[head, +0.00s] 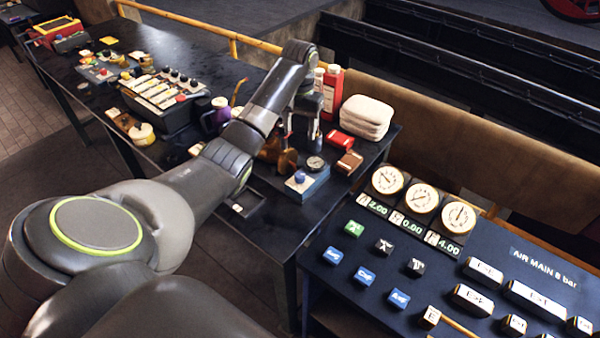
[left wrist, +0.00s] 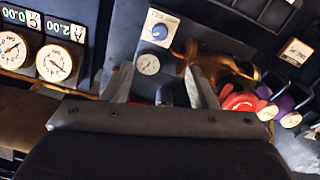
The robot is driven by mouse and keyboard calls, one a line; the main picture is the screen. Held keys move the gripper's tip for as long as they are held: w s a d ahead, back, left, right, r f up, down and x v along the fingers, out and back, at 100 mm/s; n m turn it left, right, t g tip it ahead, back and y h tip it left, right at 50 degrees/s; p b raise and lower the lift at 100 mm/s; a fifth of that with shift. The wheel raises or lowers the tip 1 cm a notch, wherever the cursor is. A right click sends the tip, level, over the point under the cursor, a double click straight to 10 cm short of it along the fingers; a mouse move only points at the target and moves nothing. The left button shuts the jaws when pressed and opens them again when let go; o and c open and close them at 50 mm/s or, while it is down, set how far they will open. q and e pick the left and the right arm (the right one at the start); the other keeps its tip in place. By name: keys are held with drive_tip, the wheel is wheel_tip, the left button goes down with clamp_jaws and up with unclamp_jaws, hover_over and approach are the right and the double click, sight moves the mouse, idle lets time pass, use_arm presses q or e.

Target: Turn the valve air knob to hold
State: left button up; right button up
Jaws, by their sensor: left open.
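A small blue knob (head: 300,177) sits on a blue box (head: 314,188) near the front right end of the dark bench. In the left wrist view the blue knob (left wrist: 159,32) is on a pale label plate, with a small round gauge (left wrist: 147,64) beside it. The label is too small to read, so I cannot tell the knob's setting. My left gripper (left wrist: 160,85) is open, with its fingers apart and nothing between them. It hangs behind the box in the head view (head: 301,135), apart from the knob. My right gripper is not in view.
A brass valve (head: 270,150) stands left of the box. Red bottles (head: 332,92), folded white cloths (head: 366,117) and a red box (head: 340,140) are behind and to the right. A panel with gauges and labelled blocks (head: 440,215) stands at the right.

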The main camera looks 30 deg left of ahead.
use_arm(q)
drive_tip(key=b, duration=1)
hover_over(300, 174)
wheel_tip(300, 174, down, 12)
drive_tip(key=shift+r, duration=0.2)
wheel_tip(300, 174, down, 4)
drive_tip(key=shift+f+p, duration=0.25)
drive_tip(key=shift+p, duration=0.35)
drive_tip(key=shift+f, duration=0.45)
drive_tip(key=c, duration=1)
drive_tip(key=shift+o, duration=0.2)
drive_tip(key=shift+r, duration=0.1)
